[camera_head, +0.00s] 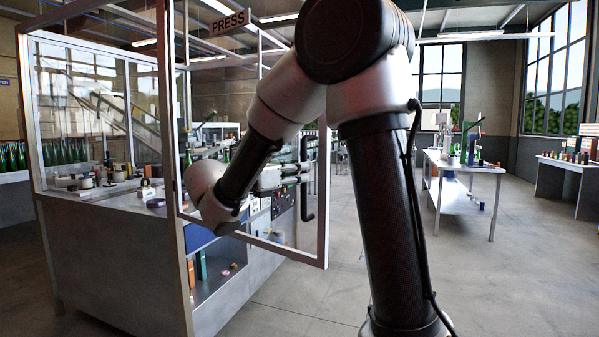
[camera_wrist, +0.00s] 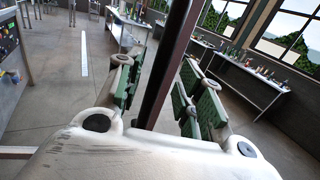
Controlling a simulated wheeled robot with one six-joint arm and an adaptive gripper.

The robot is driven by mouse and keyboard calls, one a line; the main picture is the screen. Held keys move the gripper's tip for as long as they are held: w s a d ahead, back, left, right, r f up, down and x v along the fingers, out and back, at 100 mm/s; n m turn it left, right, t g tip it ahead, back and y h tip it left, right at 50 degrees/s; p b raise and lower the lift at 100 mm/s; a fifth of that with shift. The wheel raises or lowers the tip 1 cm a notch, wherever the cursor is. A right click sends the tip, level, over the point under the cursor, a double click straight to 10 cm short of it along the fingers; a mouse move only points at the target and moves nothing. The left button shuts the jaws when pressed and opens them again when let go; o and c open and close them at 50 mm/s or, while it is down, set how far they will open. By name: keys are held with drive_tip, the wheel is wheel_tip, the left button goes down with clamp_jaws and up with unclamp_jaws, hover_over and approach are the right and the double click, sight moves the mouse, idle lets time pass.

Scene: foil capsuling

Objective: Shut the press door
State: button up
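The press door (camera_head: 322,200) is a clear pane in a pale metal frame. It stands open, swung out from the press cabinet (camera_head: 110,250) toward the right. A black upright handle (camera_head: 307,190) is near its free edge. My gripper (camera_head: 290,175) is beside the handle, pointing right. In the wrist view, my gripper (camera_wrist: 162,85) has its green-padded fingers apart. A dark upright bar (camera_wrist: 168,70) passes between them with gaps on both sides. It is probably the door handle, though the view is too close to be sure. My arm hides part of the door.
A PRESS sign (camera_head: 228,21) hangs above the cabinet. Bottles and small items sit behind the glass. A white worktable (camera_head: 470,166) stands at right, another table (camera_head: 570,163) by the far windows. The floor (camera_head: 500,290) at right is clear.

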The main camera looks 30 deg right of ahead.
drive_tip(key=shift+w+d, duration=0.1)
drive_tip(key=shift+d, duration=0.5)
drive_tip(key=shift+c, duration=0.3)
clamp_jaws()
